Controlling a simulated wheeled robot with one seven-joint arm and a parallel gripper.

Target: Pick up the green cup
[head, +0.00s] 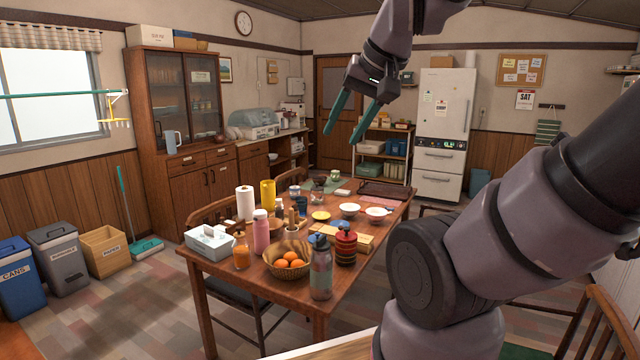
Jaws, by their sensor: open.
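A small green cup (335,175) appears at the far end of the wooden dining table (232,266). It is small in the head view, so its details are hard to make out. My gripper (340,138) hangs in the upper middle of the view, with its two teal fingers spread apart and pointing down. Nothing is between the fingers. In the picture the fingertips are above the cup and apart from it; the real distance between them is hard to judge.
The near half of the table is crowded with a fruit basket (287,268), a pink bottle (261,232), a grey bottle (321,270), a red jar (346,247) and a paper towel roll (245,203). Bowls (349,209) stand mid-table. A dark tray (382,190) lies at the far right.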

